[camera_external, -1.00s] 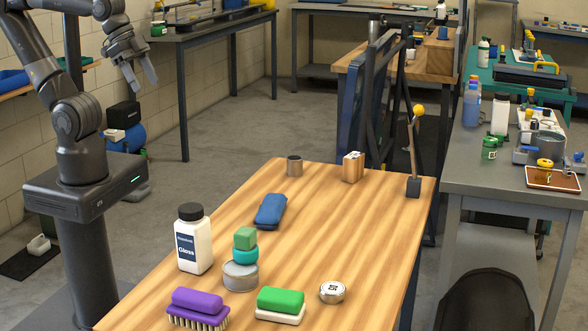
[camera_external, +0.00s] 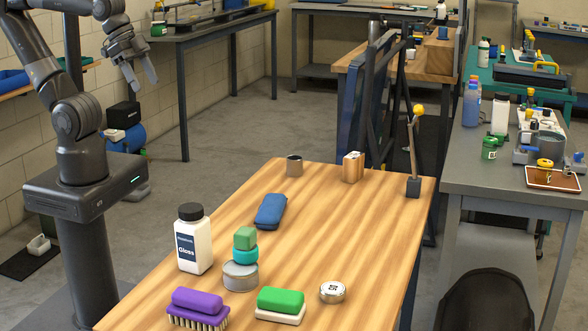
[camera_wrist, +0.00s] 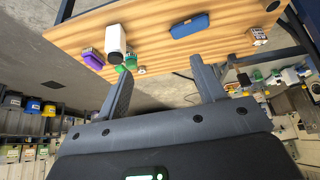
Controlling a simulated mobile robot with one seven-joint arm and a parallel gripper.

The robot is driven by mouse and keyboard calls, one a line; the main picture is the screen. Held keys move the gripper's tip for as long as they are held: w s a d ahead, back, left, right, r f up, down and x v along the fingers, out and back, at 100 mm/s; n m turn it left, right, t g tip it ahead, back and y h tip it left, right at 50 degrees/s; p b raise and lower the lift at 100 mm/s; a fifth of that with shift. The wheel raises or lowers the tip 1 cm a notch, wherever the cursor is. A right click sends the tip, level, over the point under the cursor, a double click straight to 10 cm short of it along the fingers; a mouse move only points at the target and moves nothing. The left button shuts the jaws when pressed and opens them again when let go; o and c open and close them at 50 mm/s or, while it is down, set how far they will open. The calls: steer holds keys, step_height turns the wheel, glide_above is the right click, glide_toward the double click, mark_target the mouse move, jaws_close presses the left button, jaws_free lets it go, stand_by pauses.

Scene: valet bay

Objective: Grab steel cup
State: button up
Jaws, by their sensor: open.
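A small grey-brown metal cup (camera_external: 294,165) stands upright at the far end of the wooden table (camera_external: 330,215). My gripper (camera_external: 141,86) is high at the upper left, well left of the cup and clear of the table. In the wrist view its two fingers (camera_wrist: 158,70) are spread with nothing between them.
A lever stand (camera_external: 413,187) edges the right.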

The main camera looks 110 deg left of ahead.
steer(key=shift+o, duration=0.3)
steer(key=shift+o, duration=0.5)
steer(key=shift+w, duration=0.1)
